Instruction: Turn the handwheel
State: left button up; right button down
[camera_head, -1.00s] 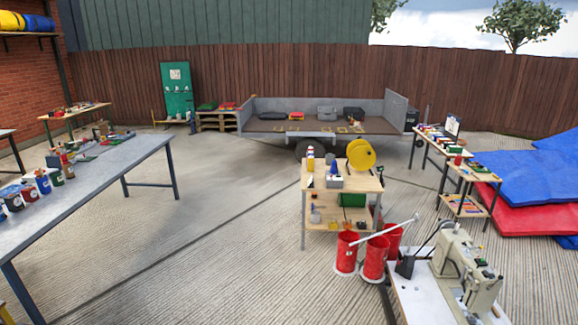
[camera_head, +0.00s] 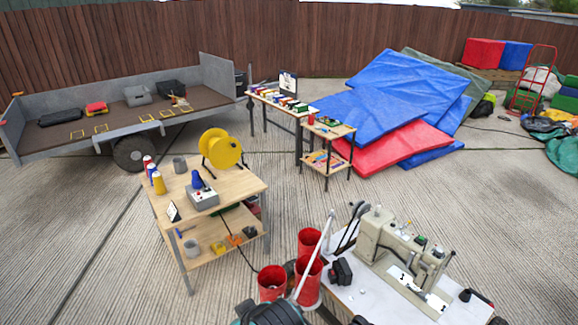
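A cream sewing machine (camera_head: 402,252) stands on a white-topped table (camera_head: 345,297) at the lower right. I cannot make out a handwheel clearly on it; dark rounded parts (camera_head: 355,215) show at its far left end, too small to identify. A small black box (camera_head: 341,271) sits on the tabletop to the left of the machine.
Red buckets (camera_head: 271,283) stand left of the sewing table, with a pale pole leaning across them. A wooden workbench (camera_head: 240,186) with a yellow reel (camera_head: 221,148) stands further left. A trailer (camera_head: 60,140) is behind. Open concrete lies right of the sewing table.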

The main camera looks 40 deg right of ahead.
aim_at(366, 207)
jog(key=i+l+z, duration=0.15)
jog(key=i+z, duration=0.2)
jog(key=i, duration=0.15)
jog(key=i+z, duration=0.4)
jog(key=i+j+z, duration=0.15)
jog(key=i+z, duration=0.2)
jog(key=i, duration=0.25)
jog(key=i+j+z, duration=0.35)
jog(key=i, duration=0.15)
jog(key=z, duration=0.4)
jog(key=i+z, duration=0.15)
jog(key=z, duration=0.25)
jog(key=j+z, duration=0.1)
jog(key=z, duration=0.3)
jog(key=i+z, duration=0.1)
jog(key=z, duration=0.3)
jog(key=j+z, duration=0.15)
jog(key=z, duration=0.25)
jog(key=i, duration=0.05)
